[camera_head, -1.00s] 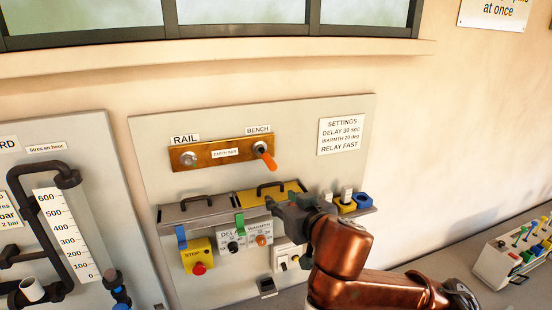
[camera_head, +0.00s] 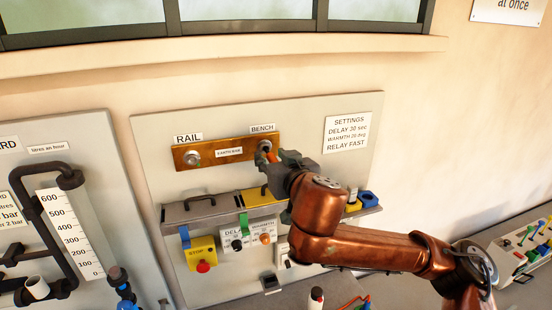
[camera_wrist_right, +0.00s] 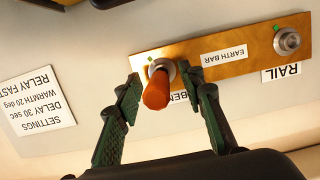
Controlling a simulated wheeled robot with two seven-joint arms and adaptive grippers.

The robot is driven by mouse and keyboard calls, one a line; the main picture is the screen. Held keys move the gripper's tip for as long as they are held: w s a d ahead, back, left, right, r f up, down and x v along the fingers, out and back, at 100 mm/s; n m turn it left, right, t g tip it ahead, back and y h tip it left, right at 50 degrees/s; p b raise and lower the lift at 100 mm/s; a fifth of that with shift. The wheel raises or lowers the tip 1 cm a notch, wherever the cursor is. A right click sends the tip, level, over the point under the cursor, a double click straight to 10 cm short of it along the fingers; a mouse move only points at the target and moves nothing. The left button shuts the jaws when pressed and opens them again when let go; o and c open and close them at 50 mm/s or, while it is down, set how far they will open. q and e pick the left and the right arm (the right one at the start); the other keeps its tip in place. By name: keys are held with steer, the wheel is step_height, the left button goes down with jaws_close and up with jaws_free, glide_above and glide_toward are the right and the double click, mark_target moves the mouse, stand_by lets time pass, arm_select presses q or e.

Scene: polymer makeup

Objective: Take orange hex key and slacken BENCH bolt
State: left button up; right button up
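The orange hex key (camera_wrist_right: 157,90) sits in the BENCH bolt (camera_wrist_right: 160,66) on the copper earth bar (camera_head: 215,153). Its orange handle also shows in the head view (camera_head: 271,157), partly covered by my right gripper. My right gripper (camera_wrist_right: 158,92) is open, with one green finger on each side of the orange handle. In the wrist view a gap shows between the handle and each finger. The RAIL bolt (camera_head: 192,158) is at the left end of the bar. My left gripper is not in view.
Below the bar is a shelf (camera_head: 190,215) with a black-handled yellow cover, partly hidden by my right arm. A STOP box (camera_head: 201,252) and dials (camera_head: 237,245) hang under it. A gauge panel (camera_head: 75,180) stands at left.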

steer(key=shift+w+a+f, duration=0.1)
steer(key=shift+w, duration=0.1)
steer(key=shift+c, duration=0.7)
jaws_close()
